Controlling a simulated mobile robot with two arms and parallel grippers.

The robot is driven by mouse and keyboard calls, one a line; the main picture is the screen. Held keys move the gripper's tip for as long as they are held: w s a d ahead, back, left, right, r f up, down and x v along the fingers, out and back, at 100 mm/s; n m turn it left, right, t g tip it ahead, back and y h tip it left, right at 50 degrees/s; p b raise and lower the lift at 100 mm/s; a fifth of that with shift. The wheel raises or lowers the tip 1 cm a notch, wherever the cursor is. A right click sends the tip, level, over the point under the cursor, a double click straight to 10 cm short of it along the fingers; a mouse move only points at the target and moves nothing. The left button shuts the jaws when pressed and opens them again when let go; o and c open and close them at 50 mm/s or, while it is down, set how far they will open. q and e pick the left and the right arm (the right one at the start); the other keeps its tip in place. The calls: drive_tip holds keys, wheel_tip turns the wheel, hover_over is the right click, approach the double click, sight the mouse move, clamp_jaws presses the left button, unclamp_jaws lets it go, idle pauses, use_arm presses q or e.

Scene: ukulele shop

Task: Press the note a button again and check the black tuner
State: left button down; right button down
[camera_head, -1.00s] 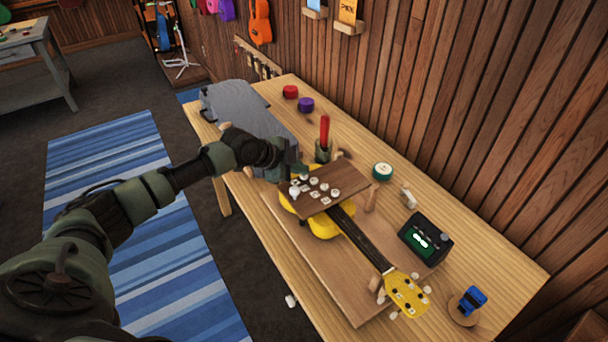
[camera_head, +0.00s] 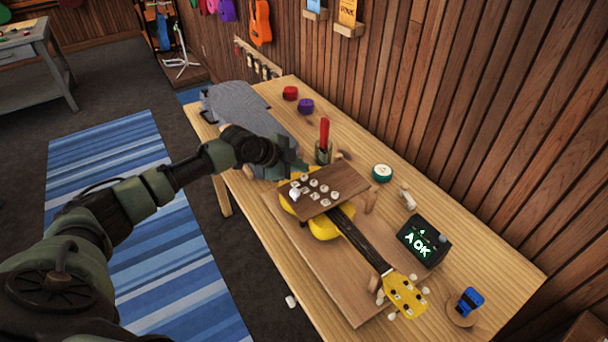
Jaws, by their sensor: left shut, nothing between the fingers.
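The black tuner (camera_head: 424,240) stands at the right of the workbench, its screen lit with green and white text that reads "A OK". A brown wooden board with several white buttons (camera_head: 317,191) lies over the body of a yellow ukulele (camera_head: 404,293). I cannot read which button is note a. My left gripper (camera_head: 293,168) is shut and empty, just above the board's far left edge, close to the buttons. I cannot tell whether it touches one. My right gripper is not in view.
The workbench (camera_head: 489,265) also holds a grey case (camera_head: 236,106), a red-handled tool in a cup (camera_head: 324,140), a green-white roll (camera_head: 382,172), red and purple round items (camera_head: 306,105), and a blue clip (camera_head: 470,299). A wooden wall bounds the right.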

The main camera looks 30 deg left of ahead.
sight(301, 178)
use_arm(q)
wheel_tip(301, 178, up, 5)
drive_tip(key=p, duration=0.4)
idle(0.8)
